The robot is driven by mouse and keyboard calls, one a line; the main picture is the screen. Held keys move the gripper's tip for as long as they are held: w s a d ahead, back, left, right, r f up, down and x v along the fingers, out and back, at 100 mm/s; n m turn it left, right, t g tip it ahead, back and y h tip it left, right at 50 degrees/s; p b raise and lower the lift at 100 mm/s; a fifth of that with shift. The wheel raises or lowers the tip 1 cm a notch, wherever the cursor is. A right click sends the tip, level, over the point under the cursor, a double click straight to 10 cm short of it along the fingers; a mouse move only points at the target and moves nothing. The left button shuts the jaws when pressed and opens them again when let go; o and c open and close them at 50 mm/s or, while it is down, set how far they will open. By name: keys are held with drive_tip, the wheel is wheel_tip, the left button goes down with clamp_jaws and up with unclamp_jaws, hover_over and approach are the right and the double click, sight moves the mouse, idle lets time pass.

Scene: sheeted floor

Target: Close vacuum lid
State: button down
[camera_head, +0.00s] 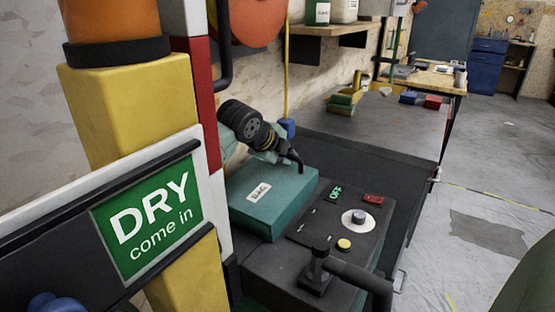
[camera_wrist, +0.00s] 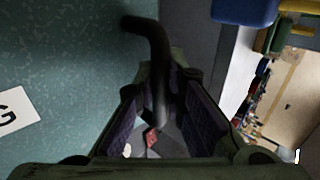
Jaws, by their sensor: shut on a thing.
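The teal vacuum lid (camera_head: 292,187) is on the dark machine, with a white label on its top. Its teal speckled surface fills the left of the wrist view (camera_wrist: 70,60), with part of the label at the edge. A black curved handle (camera_head: 297,161) stands at the lid's far right corner. My gripper (camera_head: 280,154) comes in from the far left and is shut on this handle. In the wrist view the handle (camera_wrist: 150,35) runs between the two fingers. I cannot tell whether the lid is fully down; its far side is partly hidden by my arm.
The machine's control panel (camera_head: 323,231) has a dial (camera_head: 358,218), a yellow button (camera_head: 344,244) and a green OFF display (camera_head: 336,192). A black pipe fitting (camera_head: 318,270) stands at the front. A yellow post (camera_head: 115,110) and a DRY sign (camera_head: 150,210) block the left.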

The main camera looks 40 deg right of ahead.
drive_tip(key=shift+w+d+f+b, duration=0.1)
drive_tip(key=shift+d+f+b, duration=0.15)
drive_tip(key=shift+f, duration=0.25)
drive_tip(key=shift+d+f+b, duration=0.15)
drive_tip(key=shift+f+b, duration=0.1)
drive_tip(key=shift+f, duration=0.25)
drive_tip(key=c, duration=1.7)
unclamp_jaws()
drive_tip(key=shift+o, duration=0.2)
drive_tip(key=shift+r, duration=0.1)
drive_tip(key=v, duration=1.2)
drive_tip(key=shift+a, duration=0.1)
